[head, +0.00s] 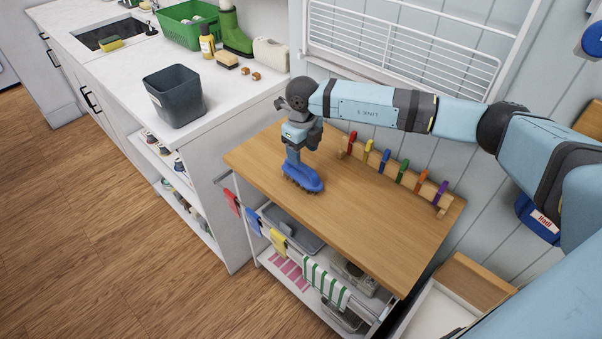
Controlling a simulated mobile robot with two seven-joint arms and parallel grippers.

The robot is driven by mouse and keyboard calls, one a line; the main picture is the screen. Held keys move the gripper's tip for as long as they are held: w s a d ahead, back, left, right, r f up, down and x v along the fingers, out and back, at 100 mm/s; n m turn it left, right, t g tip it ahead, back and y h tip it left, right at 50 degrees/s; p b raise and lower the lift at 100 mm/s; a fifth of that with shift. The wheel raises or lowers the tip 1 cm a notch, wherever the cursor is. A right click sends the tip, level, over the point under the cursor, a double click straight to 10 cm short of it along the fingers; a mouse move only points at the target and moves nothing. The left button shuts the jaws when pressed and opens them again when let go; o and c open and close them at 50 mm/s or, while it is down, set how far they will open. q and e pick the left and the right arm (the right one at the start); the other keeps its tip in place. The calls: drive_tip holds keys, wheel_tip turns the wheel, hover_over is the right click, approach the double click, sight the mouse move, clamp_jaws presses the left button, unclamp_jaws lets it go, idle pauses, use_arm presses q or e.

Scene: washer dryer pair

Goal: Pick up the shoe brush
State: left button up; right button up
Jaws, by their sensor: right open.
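A blue brush (305,180) with dark bristles lies bristles down on the wooden top (350,225) of a cart, near its back left part. My right gripper (293,158) points down right over the brush's left end. Its jaws are open, and the fingertips are at or just above the brush; I cannot tell whether they touch it. They hide part of that end. My left gripper is not in view.
A rack of coloured clips (395,172) runs along the cart's back edge. A dark bin (175,97), a small wooden brush (227,60), a yellow bottle (207,42) and a green crate (188,22) stand on the white counter. The cart top's front is clear.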

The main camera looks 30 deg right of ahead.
sight(302, 164)
drive_tip(key=f, duration=0.7)
drive_tip(key=shift+w+f, duration=0.1)
drive_tip(key=shift+w, duration=0.15)
drive_tip(key=c, duration=1.1)
drive_tip(key=shift+o, duration=0.2)
